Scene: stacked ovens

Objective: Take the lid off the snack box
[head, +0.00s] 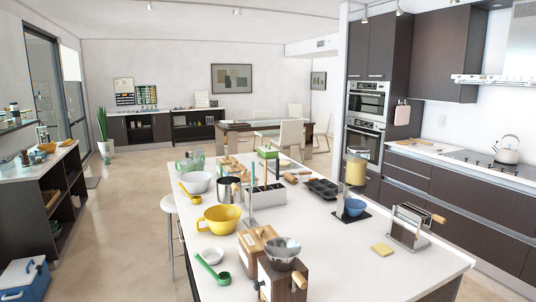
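No box in the head view can be clearly told as the snack box. A small green box (268,153) sits toward the far end of the white kitchen island (345,277); it is too small to tell whether a lid is on it. A blue box with a pale handle on top (24,279) stands low at the bottom left, partly cut off by the picture edge; its top looks closed. My gripper is not in view.
The island's near right top is mostly clear. Open floor (118,225) lies left of the island.

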